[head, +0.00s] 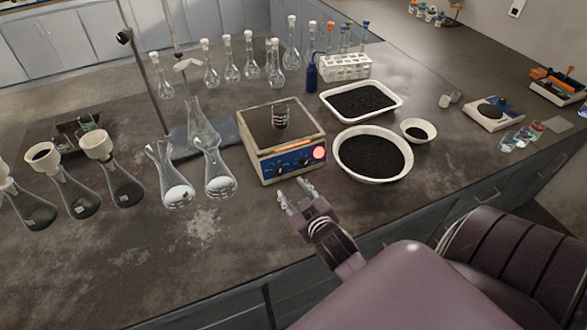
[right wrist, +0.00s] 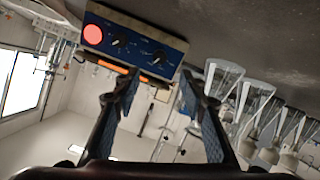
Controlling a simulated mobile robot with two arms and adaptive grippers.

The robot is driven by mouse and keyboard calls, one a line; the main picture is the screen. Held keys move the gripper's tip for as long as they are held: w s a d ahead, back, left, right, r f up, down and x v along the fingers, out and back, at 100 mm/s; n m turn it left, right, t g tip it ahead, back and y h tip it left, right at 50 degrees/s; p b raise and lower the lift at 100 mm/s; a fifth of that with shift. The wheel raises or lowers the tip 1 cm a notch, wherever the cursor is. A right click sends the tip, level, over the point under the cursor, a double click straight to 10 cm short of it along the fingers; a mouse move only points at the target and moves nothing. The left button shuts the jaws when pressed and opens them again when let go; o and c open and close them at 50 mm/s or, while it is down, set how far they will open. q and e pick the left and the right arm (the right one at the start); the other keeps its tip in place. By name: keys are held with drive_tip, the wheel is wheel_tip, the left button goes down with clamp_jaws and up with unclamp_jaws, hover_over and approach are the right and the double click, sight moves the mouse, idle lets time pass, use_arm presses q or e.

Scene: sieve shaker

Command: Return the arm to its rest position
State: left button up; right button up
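My right gripper (head: 298,196) is over the front part of the bench, just in front of the sieve shaker (head: 285,165). In the right wrist view its two fingers (right wrist: 155,95) are apart with nothing between them. The shaker is a cream box with a blue front panel, two dark knobs and a round red lit button (head: 319,152). The panel also shows upside down in the right wrist view (right wrist: 140,48), beyond the fingertips and apart from them. A small dark banded container (head: 280,117) stands on the shaker's top plate. My left gripper is in neither view.
Conical flasks (head: 219,180), some with funnels, stand left of the shaker. A stand with a rod (head: 150,85) and several stoppered flasks are behind. A white bowl (head: 343,169) and a tray (head: 396,96) of black grains lie to the right. The bench front is clear.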

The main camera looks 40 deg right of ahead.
idle(0.5)
drive_tip(key=s+a+f+g, duration=0.1)
drive_tip(key=s+a, duration=0.1)
drive_tip(key=s, duration=0.1)
drive_tip(key=s+a+f+g+y, duration=0.1)
drive_tip(key=s+a+g, duration=0.1)
drive_tip(key=s+a+f+g, duration=0.1)
drive_tip(key=s+a, duration=0.1)
drive_tip(key=s, duration=0.1)
drive_tip(key=shift+s+a+f+y, duration=0.1)
drive_tip(key=shift+s+a+y, duration=0.05)
drive_tip(key=shift+s+y, duration=0.2)
drive_tip(key=s+a+n+g+y, duration=0.15)
drive_tip(key=s+a+g, duration=0.5)
drive_tip(key=s, duration=0.65)
wheel_tip(320, 180, down, 29)
drive_tip(key=s+a+b, duration=0.1)
drive_tip(key=s+b, duration=0.1)
drive_tip(key=s, duration=0.1)
drive_tip(key=s+d+f+g+b, duration=0.1)
drive_tip(key=s+d+f, duration=0.2)
drive_tip(key=s+f, duration=1.3)
drive_tip(key=shift+s+f+y, duration=0.3)
drive_tip(key=shift+f, duration=0.2)
